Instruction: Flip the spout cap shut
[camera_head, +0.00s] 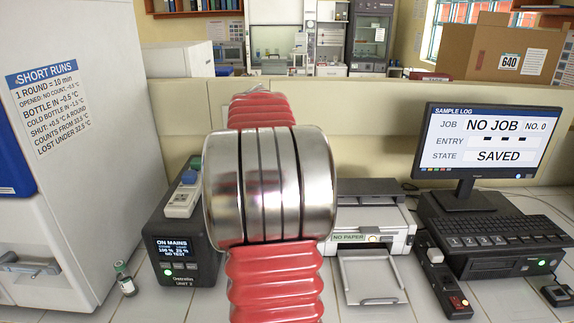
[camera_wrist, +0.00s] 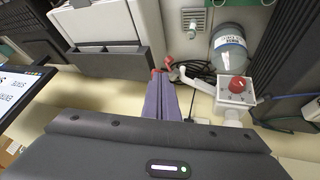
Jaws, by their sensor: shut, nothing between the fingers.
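I cannot make out a spout cap for certain in either view. In the wrist view my gripper (camera_wrist: 161,98) shows as two mauve fingers side by side, shut and empty. A grey cylinder with a pale label (camera_wrist: 229,45) lies to the right of the fingers, apart from them. A white fitting with a red knob (camera_wrist: 237,86) sits below this cylinder in the picture. In the head view a small vial with a green cap (camera_head: 124,278) stands at the left, beside the white cabinet. My red and metal arm fills the middle of the head view and hides what lies behind it.
A black power unit (camera_head: 181,250) stands left of my arm. A printer (camera_head: 372,222) with its tray out, a power strip (camera_head: 443,275), a monitor (camera_head: 484,141) and a keyboard (camera_head: 500,237) stand to the right. The white cabinet (camera_head: 75,130) bounds the left. Cables (camera_wrist: 200,75) run near the cylinder.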

